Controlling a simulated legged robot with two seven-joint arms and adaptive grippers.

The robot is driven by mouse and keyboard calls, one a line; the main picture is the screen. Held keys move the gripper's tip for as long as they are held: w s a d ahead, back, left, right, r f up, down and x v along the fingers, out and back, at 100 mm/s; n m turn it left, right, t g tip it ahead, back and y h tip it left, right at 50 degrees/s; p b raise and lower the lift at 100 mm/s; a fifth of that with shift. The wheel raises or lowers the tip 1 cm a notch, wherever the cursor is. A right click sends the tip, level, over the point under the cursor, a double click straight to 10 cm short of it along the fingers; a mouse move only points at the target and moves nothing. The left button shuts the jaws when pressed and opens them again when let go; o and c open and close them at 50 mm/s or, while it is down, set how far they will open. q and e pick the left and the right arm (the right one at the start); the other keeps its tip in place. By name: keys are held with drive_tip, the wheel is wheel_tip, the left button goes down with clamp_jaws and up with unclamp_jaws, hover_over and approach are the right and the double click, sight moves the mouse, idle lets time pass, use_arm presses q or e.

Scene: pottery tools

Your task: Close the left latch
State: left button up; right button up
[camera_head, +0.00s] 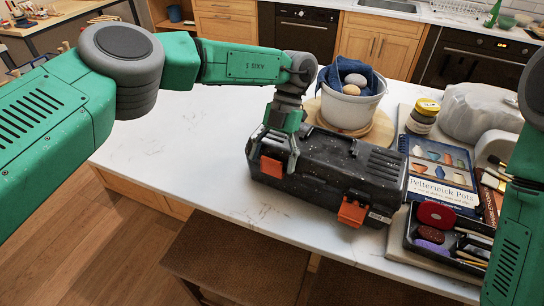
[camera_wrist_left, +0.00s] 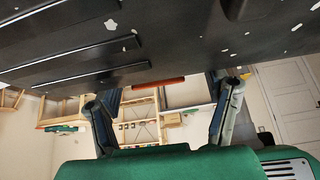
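A black, speckled toolbox (camera_head: 325,168) lies on the white table with its lid down. Its left latch (camera_head: 271,167) and right latch (camera_head: 352,211) are orange tabs on the front side; I cannot tell exactly how far the left one is swung out. My left gripper (camera_head: 276,149) is at the front left of the toolbox, its fingers around or just above the left latch. In the left wrist view, the two fingers (camera_wrist_left: 163,115) are wide apart with nothing between them. An orange strip of latch (camera_wrist_left: 158,83) shows beyond, below the dark box surface (camera_wrist_left: 90,45). My right gripper is out of view.
A grey pot (camera_head: 350,105) with a blue cloth stands on a round wooden board behind the toolbox. A book (camera_head: 440,170), a jar (camera_head: 423,117) and a tool tray (camera_head: 410,236) are to its right. The table left of the toolbox is clear.

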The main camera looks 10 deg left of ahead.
use_arm(q)
drive_tip(key=shift+r, duration=0.1)
drive_tip(key=shift+w+d+r, duration=0.1)
drive_tip(key=shift+w+r, duration=0.05)
drive_tip(key=shift+r, duration=0.05)
drive_tip(key=shift+w+v, duration=0.2)
drive_tip(key=shift+v, duration=3.3)
drive_tip(key=shift+f, duration=0.15)
